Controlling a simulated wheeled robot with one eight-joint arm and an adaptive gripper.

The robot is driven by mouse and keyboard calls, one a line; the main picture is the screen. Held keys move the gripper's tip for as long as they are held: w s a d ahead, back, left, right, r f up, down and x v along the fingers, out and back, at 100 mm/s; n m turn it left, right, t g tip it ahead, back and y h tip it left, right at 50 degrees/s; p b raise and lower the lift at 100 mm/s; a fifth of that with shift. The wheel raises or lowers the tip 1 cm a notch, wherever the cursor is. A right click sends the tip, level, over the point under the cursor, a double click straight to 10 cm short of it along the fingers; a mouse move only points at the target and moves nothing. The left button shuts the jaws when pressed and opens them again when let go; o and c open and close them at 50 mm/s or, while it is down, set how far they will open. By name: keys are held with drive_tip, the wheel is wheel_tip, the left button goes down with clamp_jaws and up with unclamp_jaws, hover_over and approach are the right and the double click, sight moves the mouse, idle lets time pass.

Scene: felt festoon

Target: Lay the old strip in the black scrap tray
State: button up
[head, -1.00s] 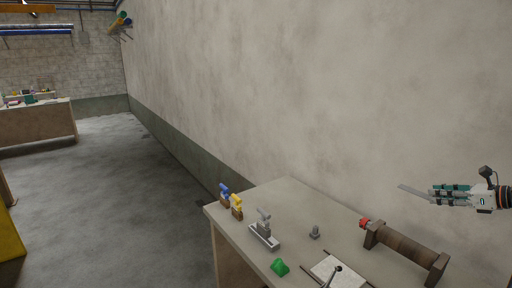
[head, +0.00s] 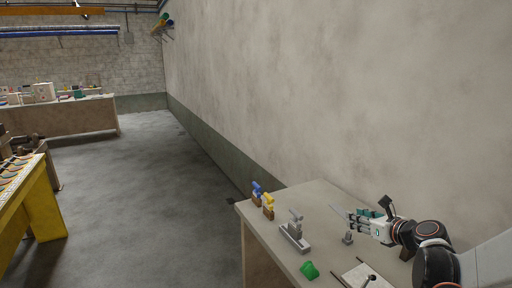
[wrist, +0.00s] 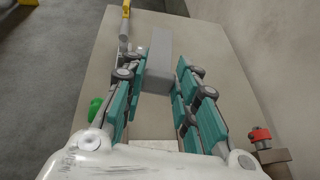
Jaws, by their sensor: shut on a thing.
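My gripper (head: 360,215) is shut on a flat grey strip and holds it in the air above the near bench. The strip (head: 338,212) juts out to the left past the fingertips in the head view. In the wrist view, the strip (wrist: 158,55) lies between the teal-padded fingers of my gripper (wrist: 160,78) and points away from the palm. I cannot make out a black scrap tray in either view.
The bench (head: 318,198) bears blue (head: 257,190) and yellow (head: 268,205) tools, a grey clamp-like piece (head: 295,235) and a green lump (head: 309,270). A red-knobbed roller (wrist: 261,135) stands at right. A yellow table (head: 42,205) is at left; floor (head: 150,190) between is clear.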

drive_tip(key=s+a, duration=0.6)
drive_tip(key=a, duration=0.6)
drive_tip(key=shift+a+f+b, duration=0.3)
drive_tip(key=shift+f, duration=0.05)
drive_tip(key=shift+w+d, duration=0.15)
drive_tip(key=w+d+r+p, duration=0.1)
drive_tip(key=w+d, duration=0.3)
drive_tip(key=d, duration=0.9)
drive_tip(key=w+d+r, duration=0.2)
drive_tip(key=w+d, duration=0.1)
drive_tip(key=d, duration=0.9)
drive_tip(key=s+d+r, duration=0.2)
drive_tip(key=s+d, duration=0.1)
drive_tip(key=d, duration=0.5)
drive_tip(key=s+d+r+n+y+p, duration=0.1)
drive_tip(key=s+d+r, duration=0.1)
drive_tip(key=d, duration=0.7)
drive_tip(key=s+d+r, duration=0.2)
drive_tip(key=s+d, duration=0.3)
drive_tip(key=d, duration=0.3)
drive_tip(key=shift+d+n+g+y, duration=0.25)
drive_tip(key=shift+n+g+y, duration=0.05)
drive_tip(key=shift+y, duration=0.1)
wheel_tip(320, 180, down, 20)
drive_tip(key=b, duration=0.4)
drive_tip(key=shift+r+b, duration=0.2)
drive_tip(key=shift+b, duration=0.2)
